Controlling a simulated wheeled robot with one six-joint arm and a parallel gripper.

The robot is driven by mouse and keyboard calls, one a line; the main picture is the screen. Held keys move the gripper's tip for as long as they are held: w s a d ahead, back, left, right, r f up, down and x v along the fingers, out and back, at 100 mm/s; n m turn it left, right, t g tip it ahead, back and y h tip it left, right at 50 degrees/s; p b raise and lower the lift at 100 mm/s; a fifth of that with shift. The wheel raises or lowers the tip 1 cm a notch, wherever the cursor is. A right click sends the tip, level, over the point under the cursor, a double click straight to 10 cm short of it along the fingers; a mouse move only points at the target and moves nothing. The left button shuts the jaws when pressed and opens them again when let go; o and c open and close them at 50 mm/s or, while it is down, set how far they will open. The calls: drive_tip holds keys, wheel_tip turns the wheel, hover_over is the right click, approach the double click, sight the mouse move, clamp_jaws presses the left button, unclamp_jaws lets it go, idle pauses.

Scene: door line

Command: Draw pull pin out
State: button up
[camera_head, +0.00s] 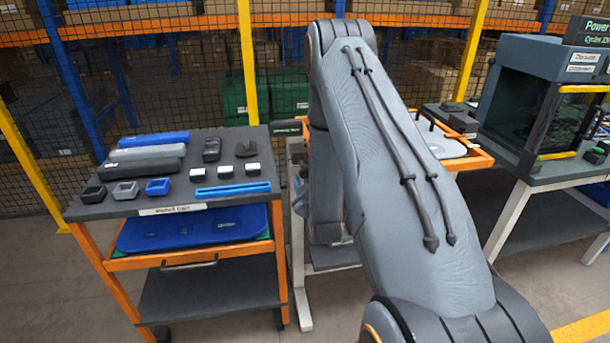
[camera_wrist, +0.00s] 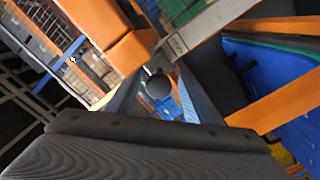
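In the wrist view, a small round dark knob (camera_wrist: 158,85), which looks like the head of the pull pin, sits in the middle of the picture. My gripper (camera_wrist: 160,80) reaches towards it with one grey finger on each side. The fingers stand apart, and a narrow gap seems to show between each finger and the knob. The pin's shaft and its hole are hidden behind the knob. In the head view my own arm covers the gripper and the pin.
A dark-topped orange cart (camera_head: 130,208) with blocks and a blue tray (camera_head: 190,232) stands at left. An orange-edged table (camera_head: 480,158) stands behind my arm. A machine cabinet (camera_head: 535,100) is at right. A mesh fence with yellow posts (camera_head: 247,60) runs behind.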

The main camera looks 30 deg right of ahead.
drive_tip(key=b+v, duration=0.2)
drive_tip(key=v, duration=0.6)
drive_tip(key=shift+r, duration=0.1)
idle(0.5)
